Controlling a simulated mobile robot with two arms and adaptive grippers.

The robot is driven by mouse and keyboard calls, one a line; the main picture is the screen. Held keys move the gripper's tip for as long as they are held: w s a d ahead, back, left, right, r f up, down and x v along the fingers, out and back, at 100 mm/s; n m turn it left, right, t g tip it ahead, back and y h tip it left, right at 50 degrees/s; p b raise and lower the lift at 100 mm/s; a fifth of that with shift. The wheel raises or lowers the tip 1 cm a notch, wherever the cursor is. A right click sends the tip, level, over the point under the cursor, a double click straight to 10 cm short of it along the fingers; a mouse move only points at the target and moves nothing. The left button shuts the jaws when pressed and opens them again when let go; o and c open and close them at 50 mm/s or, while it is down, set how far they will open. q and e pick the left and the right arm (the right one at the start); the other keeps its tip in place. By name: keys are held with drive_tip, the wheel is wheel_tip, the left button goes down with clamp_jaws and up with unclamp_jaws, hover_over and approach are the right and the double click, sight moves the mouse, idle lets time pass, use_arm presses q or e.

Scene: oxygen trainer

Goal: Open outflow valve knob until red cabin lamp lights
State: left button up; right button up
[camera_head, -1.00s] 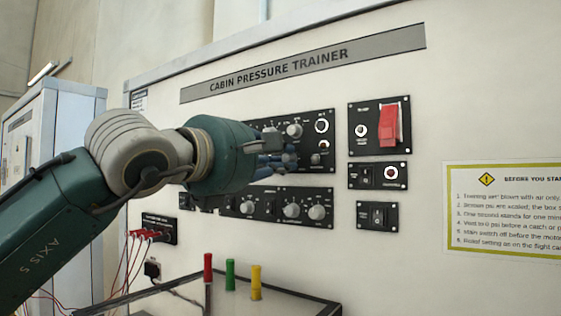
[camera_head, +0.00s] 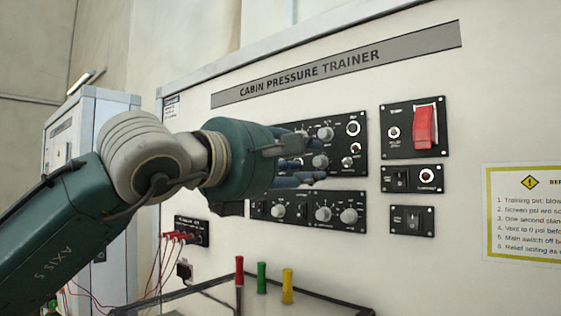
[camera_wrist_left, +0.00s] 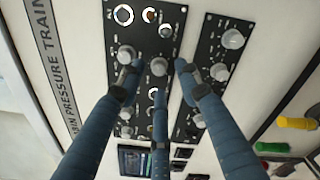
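My left gripper (camera_head: 310,170) is in front of the upper black knob panel (camera_head: 358,128) of the cabin pressure trainer. In the left wrist view, its three blue fingers (camera_wrist_left: 160,76) are spread around a grey knob (camera_wrist_left: 158,67). I cannot tell whether any finger touches it. The knob also shows just above the fingers in the head view (camera_head: 320,162). Another knob (camera_wrist_left: 127,52) lies beside the left finger. Panel labels are too small to read, so I cannot tell which is the outflow valve knob. Several round indicators show; no bright red lamp is evident. My right gripper is out of view.
A red guarded switch (camera_head: 424,127) sits on the panel to the right. A lower knob panel (camera_head: 350,198) lies below my fingers. Red, green and yellow (camera_head: 288,286) handles stand at the bottom. Red cables (camera_head: 175,237) plug in at lower left. The wall's right part is flat.

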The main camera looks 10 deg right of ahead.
use_arm(q)
drive_tip(key=v, duration=0.9)
drive_tip(key=shift+a, duration=0.25)
drive_tip(key=shift+s, duration=0.15)
